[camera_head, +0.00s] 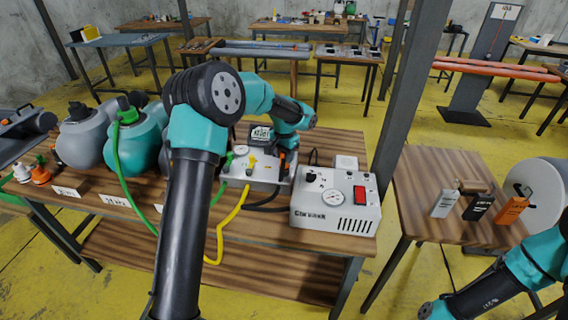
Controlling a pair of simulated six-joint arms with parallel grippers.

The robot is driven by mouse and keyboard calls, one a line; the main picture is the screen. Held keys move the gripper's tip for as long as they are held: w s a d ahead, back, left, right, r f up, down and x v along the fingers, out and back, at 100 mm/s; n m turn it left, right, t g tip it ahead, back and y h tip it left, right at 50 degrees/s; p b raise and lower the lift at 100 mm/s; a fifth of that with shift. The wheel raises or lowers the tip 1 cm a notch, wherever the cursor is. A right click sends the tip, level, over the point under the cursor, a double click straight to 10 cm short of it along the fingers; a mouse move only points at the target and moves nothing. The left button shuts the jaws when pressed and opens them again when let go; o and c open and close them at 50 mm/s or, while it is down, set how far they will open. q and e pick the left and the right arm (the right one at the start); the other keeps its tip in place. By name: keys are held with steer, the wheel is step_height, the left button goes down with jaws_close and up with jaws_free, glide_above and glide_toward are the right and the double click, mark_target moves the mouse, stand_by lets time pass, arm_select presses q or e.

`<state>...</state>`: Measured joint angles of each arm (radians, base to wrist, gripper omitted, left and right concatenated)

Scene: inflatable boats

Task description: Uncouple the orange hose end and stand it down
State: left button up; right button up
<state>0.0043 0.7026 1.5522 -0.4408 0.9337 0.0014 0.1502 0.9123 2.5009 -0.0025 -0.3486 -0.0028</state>
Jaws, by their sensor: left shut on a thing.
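My left arm reaches over the wooden bench to a grey manifold box (262,184) with a gauge and several fittings on top. My left gripper (286,156) is at the box's back right corner, shut on the orange hose end (282,158), of which only a small patch shows. The wrist hides much of the fingers, and I cannot tell whether the hose end is still seated in its port. A green hose (124,165) and a yellow hose (233,222) run to the box. My right arm enters at the lower right; its fingers are not in view.
A white inflator unit (335,203) with a gauge and red switch stands right of the box. A post (403,100) rises behind the bench. A side table (445,165) holds tags.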

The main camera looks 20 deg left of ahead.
arm_select(q)
steer(key=shift+r, duration=0.1)
steer(key=shift+r, duration=1.2)
